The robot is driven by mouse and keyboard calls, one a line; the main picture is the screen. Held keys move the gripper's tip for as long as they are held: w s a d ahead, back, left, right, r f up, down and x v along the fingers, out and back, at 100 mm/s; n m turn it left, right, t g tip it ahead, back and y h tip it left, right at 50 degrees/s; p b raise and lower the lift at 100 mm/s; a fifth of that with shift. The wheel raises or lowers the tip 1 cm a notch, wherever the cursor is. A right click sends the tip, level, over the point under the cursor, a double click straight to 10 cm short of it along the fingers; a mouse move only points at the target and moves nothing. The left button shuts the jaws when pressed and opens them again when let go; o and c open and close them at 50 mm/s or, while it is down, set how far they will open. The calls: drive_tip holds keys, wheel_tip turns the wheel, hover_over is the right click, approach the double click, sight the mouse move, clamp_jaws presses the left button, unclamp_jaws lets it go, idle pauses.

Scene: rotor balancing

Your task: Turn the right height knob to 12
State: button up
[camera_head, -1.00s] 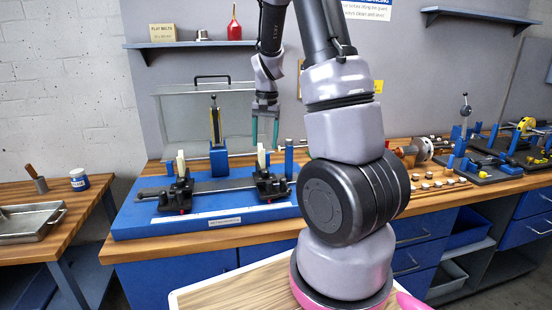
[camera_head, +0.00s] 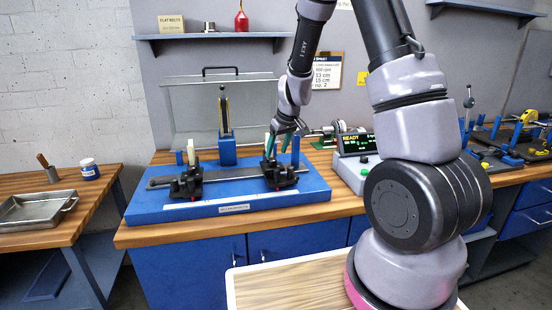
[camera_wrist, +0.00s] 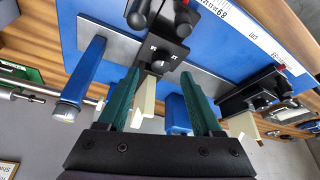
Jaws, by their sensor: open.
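The blue balancing base (camera_head: 225,209) carries a dark rail with a left stand (camera_head: 187,184) and a right stand (camera_head: 284,178). The right stand, black with a cream upright, also shows in the wrist view (camera_wrist: 165,45). My gripper (camera_head: 272,152) is tilted at the right stand. In the wrist view its green fingers (camera_wrist: 160,76) are apart on both sides of the cream upright (camera_wrist: 144,102); contact cannot be told.
A clear cover stands behind. A console with a green READY display (camera_head: 356,144) is to the right. A side table with a metal tray (camera_head: 36,209) is at left.

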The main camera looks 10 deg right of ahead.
sight(273, 160)
drive_tip(key=shift+x, duration=2.15)
clamp_jaws()
drive_tip(key=shift+a, duration=0.1)
drive_tip(key=m, duration=0.1)
drive_tip(key=m+h, duration=0.1)
drive_tip(key=m, duration=0.2)
drive_tip(key=shift+a+h, duration=0.25)
drive_tip(key=shift+h, duration=0.15)
drive_tip(key=shift+m+h, duration=0.7)
drive_tip(key=shift+m, duration=1.5)
